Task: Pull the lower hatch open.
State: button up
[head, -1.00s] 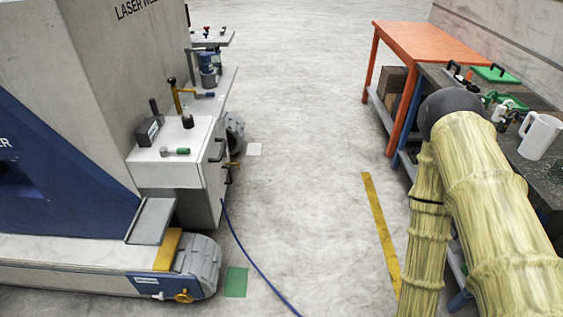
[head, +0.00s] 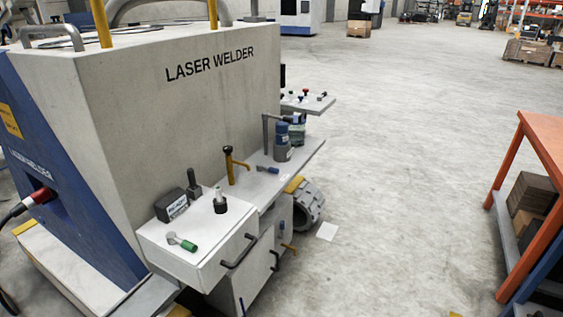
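The laser welder (head: 170,110) is a large grey and blue machine on the left. A grey box (head: 180,245) juts from its side, with a dark bar handle (head: 238,251) on its front face. Below it is a lower grey panel (head: 245,285), which looks like the lower hatch; it appears closed, and its bottom is cut off by the frame. A small dark handle (head: 275,261) and a yellow lever (head: 289,247) show at its right side. My gripper and arm are not in view.
Small tools, including a green-handled one (head: 182,242), and a blue-topped bottle (head: 283,142) stand on the welder's ledges. An orange table (head: 545,140) is at the right.

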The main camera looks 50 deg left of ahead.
aim_at(246, 280)
jog(key=u, duration=0.85)
jog(key=i, duration=1.1)
jog(key=u, duration=1.1)
